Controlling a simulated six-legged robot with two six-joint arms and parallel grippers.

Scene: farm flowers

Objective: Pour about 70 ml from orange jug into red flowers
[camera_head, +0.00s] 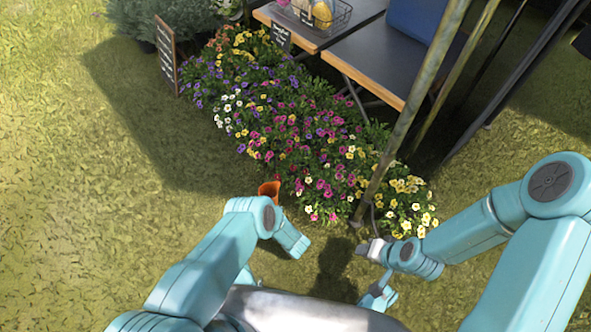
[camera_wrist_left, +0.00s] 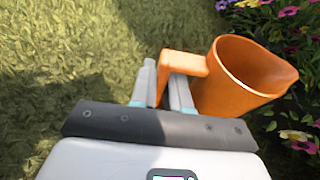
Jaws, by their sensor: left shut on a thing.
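The orange jug (camera_head: 268,188) shows just beyond my left forearm in the head view, at the near edge of the flower bed. In the left wrist view the jug (camera_wrist_left: 238,82) is large, with its open mouth showing and no liquid visible inside. My left gripper (camera_wrist_left: 165,80) is shut on its handle. In the head view my arm hides this gripper. Pink-red flowers (camera_head: 325,185) grow in the middle and near part of the bed, to the right of the jug. My right gripper (camera_head: 372,249) is near the bed's near right end; its jaw opening is unclear.
Yellow flowers (camera_head: 408,190) grow at the right end of the bed. A slanted pole (camera_head: 405,115) stands there. Behind are a table (camera_head: 374,66), a blue box (camera_head: 418,17) and a chalkboard sign (camera_head: 166,55). Open grass (camera_head: 80,200) lies to the left.

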